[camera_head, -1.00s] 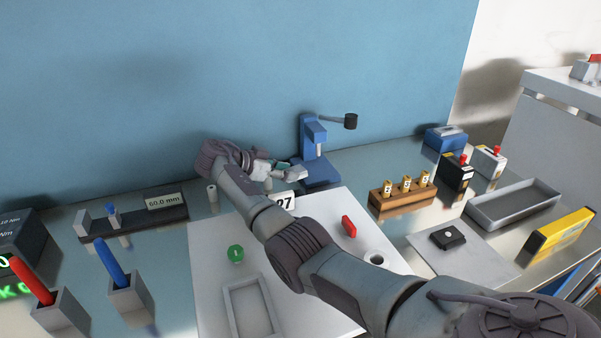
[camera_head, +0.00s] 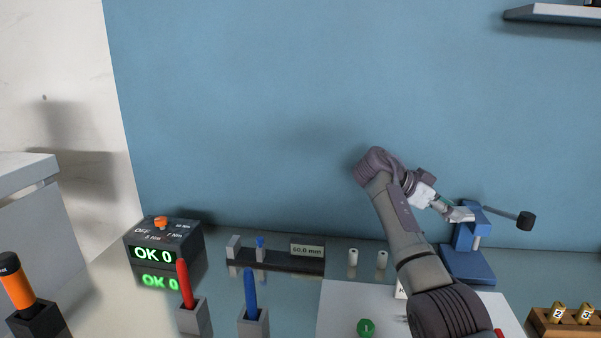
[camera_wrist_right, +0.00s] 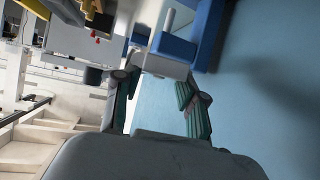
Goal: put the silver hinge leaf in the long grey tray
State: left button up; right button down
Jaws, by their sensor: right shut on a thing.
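My right gripper (camera_head: 452,208) is in front of the blue press (camera_head: 469,262), beside its upright and raised above the table. It is shut on a light silver piece (camera_head: 461,214), which appears to be the silver hinge leaf. In the right wrist view the piece (camera_wrist_right: 163,65) lies between the green-padded fingertips of the right gripper (camera_wrist_right: 158,88), with the blue press just behind it. The long grey tray is outside the current head view, and I cannot make it out in the wrist view. My left gripper is not in view.
The press lever with its black knob (camera_head: 525,221) sticks out right of the gripper. A wooden block with brass cylinders (camera_head: 555,328) stands at lower right. Red (camera_head: 186,285) and blue (camera_head: 250,295) handles stand in holders. A box reading OK 0 (camera_head: 165,250) is at left.

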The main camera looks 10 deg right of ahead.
jog(key=r, duration=0.1)
jog(key=d+r+n+t, duration=0.1)
jog(key=r+n+t, duration=0.1)
jog(key=shift+w+d+r, duration=0.1)
jog(key=shift+w+d, duration=0.15)
jog(key=shift+w, duration=0.05)
jog(key=r+n+t, duration=0.1)
jog(key=a+r+n+t, duration=0.1)
jog(key=shift+w+t, duration=0.15)
jog(key=shift+t, duration=0.15)
jog(key=s+a+n+t+y, duration=0.3)
jog(key=a+n+t, duration=0.15)
jog(key=a, duration=0.35)
jog(key=s+a+n+t+y, duration=0.2)
jog(key=a+n+t+y, duration=0.15)
jog(key=a+n, duration=0.3)
jog(key=s+a+f+n+y+p, duration=0.1)
jog(key=s+a+f+n+y, duration=0.3)
jog(key=s+a, duration=0.5)
notch_tip(320, 180, down, 3)
jog(key=shift+s+a+r+t+y, duration=0.2)
jog(key=shift+a+t+y, duration=0.2)
jog(key=shift+y, duration=0.45)
